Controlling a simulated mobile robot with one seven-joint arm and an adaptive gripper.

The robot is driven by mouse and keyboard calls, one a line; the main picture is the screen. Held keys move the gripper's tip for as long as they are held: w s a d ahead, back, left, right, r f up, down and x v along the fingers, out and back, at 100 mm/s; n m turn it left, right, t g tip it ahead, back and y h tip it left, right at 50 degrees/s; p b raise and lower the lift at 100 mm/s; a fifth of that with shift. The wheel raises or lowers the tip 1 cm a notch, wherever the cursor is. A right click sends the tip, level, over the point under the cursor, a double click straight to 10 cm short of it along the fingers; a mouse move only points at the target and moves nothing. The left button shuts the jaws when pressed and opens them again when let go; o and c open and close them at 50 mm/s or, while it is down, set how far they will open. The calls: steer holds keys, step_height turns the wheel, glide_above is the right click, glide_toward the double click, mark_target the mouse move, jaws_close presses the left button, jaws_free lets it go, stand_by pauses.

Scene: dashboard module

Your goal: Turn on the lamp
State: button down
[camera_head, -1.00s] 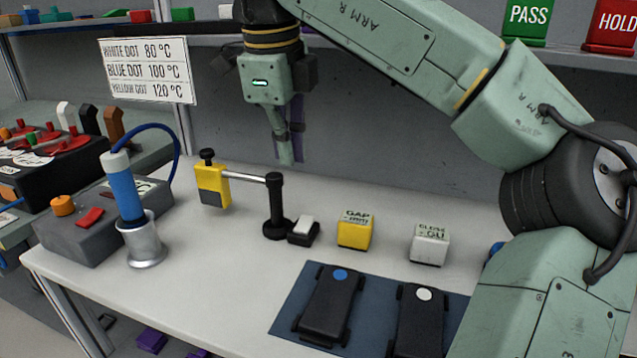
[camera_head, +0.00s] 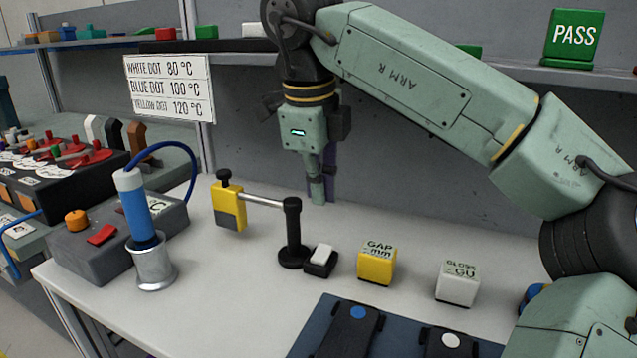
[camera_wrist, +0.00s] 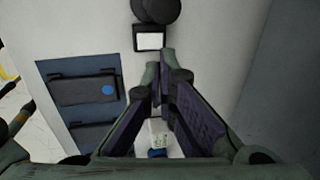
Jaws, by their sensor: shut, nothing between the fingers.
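The lamp has a yellow head (camera_head: 228,207) on a silver rod, joined to a black post (camera_head: 293,230) on a round base. A small black switch with a white rocker (camera_head: 321,254) sits right of the base. It also shows in the wrist view (camera_wrist: 149,41), just past my fingertips, with the round base above it. My gripper (camera_head: 318,200) points down, shut and empty, above the table behind the switch. In the wrist view my gripper (camera_wrist: 160,68) has its tips close below the switch in the picture, apart from it as far as I can tell.
A yellow block (camera_head: 377,266) and a white block (camera_head: 457,285) stand right of the switch. A dark mat (camera_head: 310,335) with black devices lies in front. A blue iron in a silver holder (camera_head: 155,268) and a grey box (camera_head: 85,255) stand left.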

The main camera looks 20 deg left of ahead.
mark_target(325, 246)
steer(key=f, duration=0.3)
steer(key=w+f, duration=0.1)
steer(key=f, duration=0.2)
steer(key=w+f, duration=0.1)
steer(key=f, duration=0.2)
steer(key=shift+f+p, duration=0.2)
steer(key=shift+p, duration=0.2)
